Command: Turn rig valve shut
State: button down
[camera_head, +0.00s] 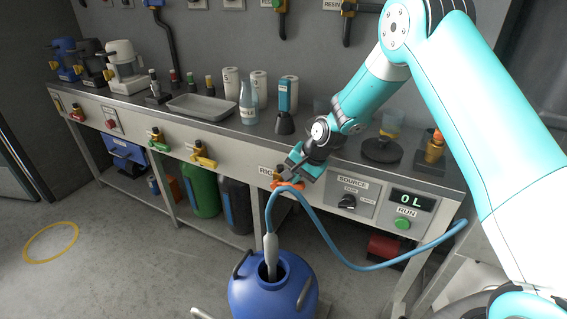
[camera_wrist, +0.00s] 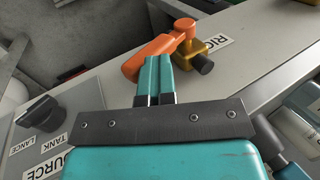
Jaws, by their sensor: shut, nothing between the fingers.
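The rig valve has an orange lever handle (camera_wrist: 150,56) on a brass-coloured body (camera_wrist: 190,48), beside a label that starts "RI" (camera_wrist: 218,43). In the wrist view the lever points from its pivot toward the source knob, roughly along the panel. In the head view the orange handle (camera_head: 289,185) shows just below my gripper (camera_head: 303,170), which hides part of the valve. My gripper's teal fingers (camera_wrist: 159,65) are together and empty, with their tips at the lever's lower side in the wrist view. Whether they touch it I cannot tell.
The source knob (camera_head: 347,202) and a display (camera_head: 411,200) reading "0L" above a green run button (camera_head: 402,223) are to the right. A blue hose (camera_head: 335,250) loops in front of the panel. A grey lance (camera_head: 271,250) stands in the blue drum (camera_head: 262,300) below.

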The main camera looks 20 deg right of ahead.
aim_at(304, 187)
jog(key=shift+s+d+f, duration=0.3)
jog(key=shift+d+f, duration=0.05)
jog(key=shift+f, duration=0.2)
jog(key=shift+s+d+f, duration=0.25)
jog(key=shift+d+f, duration=0.05)
jog(key=shift+f, duration=0.2)
jog(key=shift+s+d+f, duration=0.1)
jog(key=shift+s+f, duration=0.1)
jog(key=shift+f, duration=0.3)
jog(key=shift+s+f, duration=0.1)
jog(key=shift+f, duration=0.05)
